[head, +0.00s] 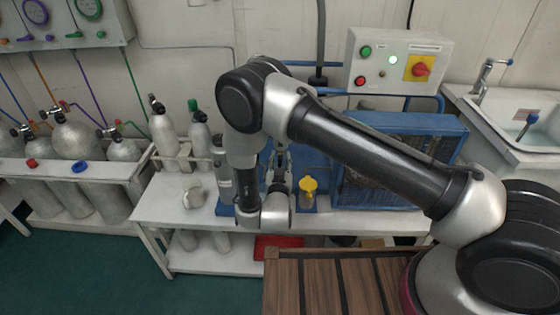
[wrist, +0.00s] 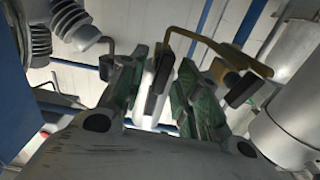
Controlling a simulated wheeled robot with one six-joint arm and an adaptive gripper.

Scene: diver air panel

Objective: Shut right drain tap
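In the wrist view, my gripper (wrist: 163,62) is open, its two green-padded fingers apart. A dark-ended lever (wrist: 160,80) shows between the fingers; I cannot tell whether either finger touches it. To its right is a brass-coloured bent lever (wrist: 215,48) with a black grip (wrist: 241,90). I cannot tell for sure which of these is the right drain tap, nor how far it is turned. In the head view, my gripper (head: 281,155) is above the white bench, largely hidden by my wrist and arm. No drain tap shows clearly there.
A white bench (head: 160,209) carries a mug (head: 192,193), a yellow-topped fitting (head: 308,186) and a blue-framed compressor (head: 400,132). A switch box (head: 398,58) hangs above. Gas cylinders (head: 75,138) stand left, a sink (head: 530,122) right. A slatted wooden top (head: 335,285) is in front.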

